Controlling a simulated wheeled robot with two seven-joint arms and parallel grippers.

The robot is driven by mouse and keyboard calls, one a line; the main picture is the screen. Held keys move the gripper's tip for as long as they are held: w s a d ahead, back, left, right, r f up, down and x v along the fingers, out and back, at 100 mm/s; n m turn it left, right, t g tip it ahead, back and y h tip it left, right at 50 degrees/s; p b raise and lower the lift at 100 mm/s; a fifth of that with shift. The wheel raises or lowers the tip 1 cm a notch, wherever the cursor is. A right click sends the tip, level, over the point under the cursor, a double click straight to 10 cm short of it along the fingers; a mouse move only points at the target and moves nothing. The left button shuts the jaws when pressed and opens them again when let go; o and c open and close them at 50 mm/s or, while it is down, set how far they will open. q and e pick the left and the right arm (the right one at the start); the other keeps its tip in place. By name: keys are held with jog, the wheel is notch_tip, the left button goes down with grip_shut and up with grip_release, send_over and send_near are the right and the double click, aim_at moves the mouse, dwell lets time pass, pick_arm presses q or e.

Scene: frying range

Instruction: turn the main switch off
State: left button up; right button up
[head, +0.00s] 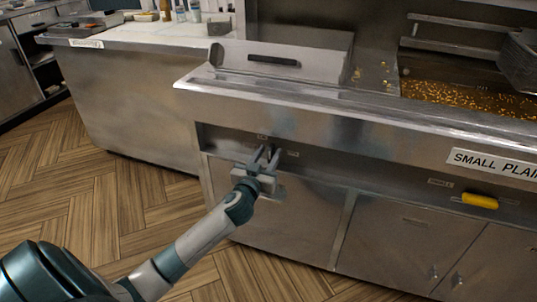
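My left gripper (270,149) is at the recessed front panel of the frying range (330,129), below the counter edge. Its two fingers point at the panel and stand apart, with a dark gap between them. A small dark part, possibly the main switch, shows around the fingertips; the fingers hide most of it. I cannot tell its position or whether the fingers touch it. Small labels sit just above and to the right of the fingertips. My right gripper is not in view.
A yellow handle (480,201) sits farther right on the same panel, below the "SMALL PLAIN" sign (495,164). A closed steel lid (285,58) and a fryer pan with golden bits (465,98) are on top. A white-topped counter (140,38) stands left. The wooden floor (90,205) is clear.

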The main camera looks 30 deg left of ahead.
pick_arm(q)
jog(key=shift+c, duration=0.2)
grip_shut()
